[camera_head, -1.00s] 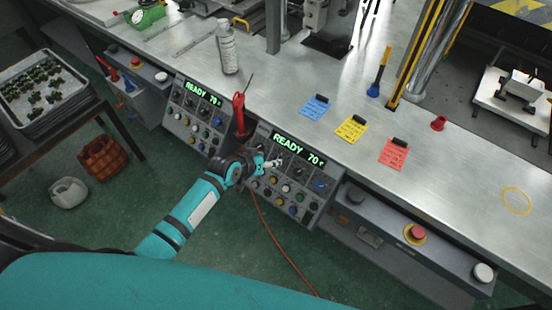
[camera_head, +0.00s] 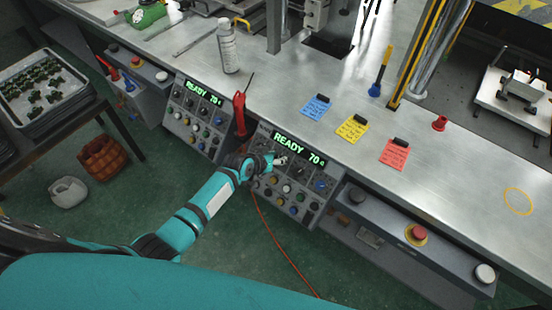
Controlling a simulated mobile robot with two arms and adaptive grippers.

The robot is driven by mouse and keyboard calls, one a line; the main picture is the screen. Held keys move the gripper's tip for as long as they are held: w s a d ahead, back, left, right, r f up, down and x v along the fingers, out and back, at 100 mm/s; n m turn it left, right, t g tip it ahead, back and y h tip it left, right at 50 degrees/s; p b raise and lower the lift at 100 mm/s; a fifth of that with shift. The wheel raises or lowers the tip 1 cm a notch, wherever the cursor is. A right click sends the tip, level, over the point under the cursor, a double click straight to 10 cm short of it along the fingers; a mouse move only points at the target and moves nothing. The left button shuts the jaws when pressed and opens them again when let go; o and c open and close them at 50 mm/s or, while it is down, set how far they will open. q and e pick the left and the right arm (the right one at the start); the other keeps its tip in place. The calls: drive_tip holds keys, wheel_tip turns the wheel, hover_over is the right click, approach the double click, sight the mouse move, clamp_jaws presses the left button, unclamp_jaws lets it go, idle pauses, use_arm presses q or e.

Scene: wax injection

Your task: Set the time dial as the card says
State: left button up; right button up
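The nearer control panel (camera_head: 310,187) hangs on the bench front with a green display (camera_head: 299,148) reading "READY 70" and a small last character. My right gripper is not in view.
A second panel (camera_head: 197,120) reading "READY 70" is to the left. A red-handled tool (camera_head: 239,114) stands between the panels. A spray bottle (camera_head: 228,47) stands on the bench. A red stop button (camera_head: 416,233) is on the lower front box; an orange cable (camera_head: 275,246) hangs to the floor.

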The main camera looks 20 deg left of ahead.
use_arm(q)
clamp_jaws()
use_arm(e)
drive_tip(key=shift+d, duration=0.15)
use_arm(q)
drive_tip(key=shift+n, duration=0.3)
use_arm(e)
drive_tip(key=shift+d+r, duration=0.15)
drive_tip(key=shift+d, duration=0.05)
